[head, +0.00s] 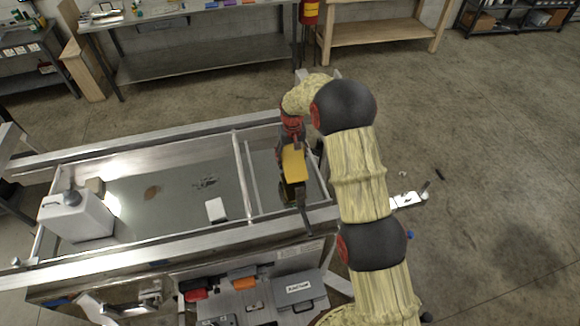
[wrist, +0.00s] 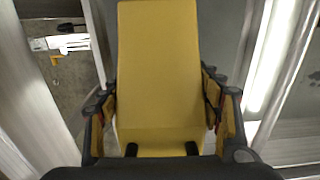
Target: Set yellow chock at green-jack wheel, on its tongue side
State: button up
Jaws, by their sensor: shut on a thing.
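My gripper (wrist: 163,115) is shut on the yellow chock (wrist: 158,60), which fills the middle of the wrist view between the two fingers. In the head view my gripper (head: 290,190) hangs over the right part of the aluminium trailer, and the yellow chock (head: 293,163) shows there in front of it. The chock is above the trailer bed, near the crossbar. No wheel and no green jack can be made out for certain; the trailer's near side and my arm hide much of the area below.
The aluminium trailer's near rail (head: 180,244) runs across the view. A white jug (head: 75,215) stands on its left part. Cases and tools, including an orange one (head: 239,283), lie below the near rail. A metal workbench (head: 200,58) stands behind. Open concrete floor lies right.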

jog(key=shift+w+f, duration=0.2)
jog(key=shift+f, duration=0.55)
jog(key=shift+s+f+p, duration=0.1)
jog(key=shift+f+p, duration=0.6)
jog(key=shift+f, duration=1.4)
jog(key=shift+f, duration=0.1)
jog(key=o, duration=1.4)
jog(key=shift+f, duration=0.15)
jog(key=o, duration=0.4)
jog(key=shift+o, duration=0.2)
jog(key=shift+s, duration=0.1)
